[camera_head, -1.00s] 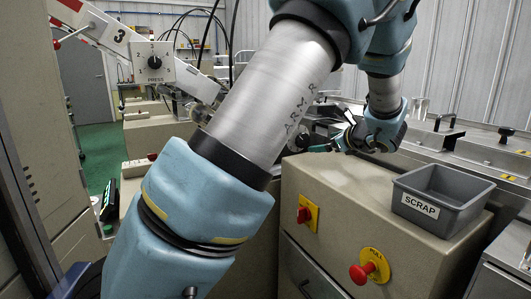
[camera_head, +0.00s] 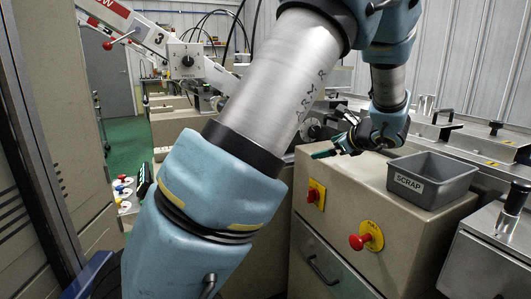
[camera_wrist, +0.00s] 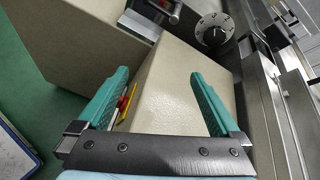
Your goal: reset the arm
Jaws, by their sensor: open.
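My arm crosses the middle of the head view, blue and silver, bent over at the top with its wrist hanging down. My gripper (camera_head: 326,152) is above the top of the beige cabinet (camera_head: 350,185), left of the grey scrap bin (camera_head: 432,180). In the wrist view my gripper (camera_wrist: 158,76) shows two green fingers spread wide with nothing between them. The beige cabinet top (camera_wrist: 165,85) lies beyond the fingers. The gap between fingers and cabinet top is hard to judge.
The cabinet front has a red knob (camera_head: 313,194) and a red pull button (camera_head: 359,241). A metal box (camera_head: 485,255) stands at the lower right. A machine with a dial panel (camera_head: 187,61) is at the back left. Green floor (camera_head: 128,145) shows at left.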

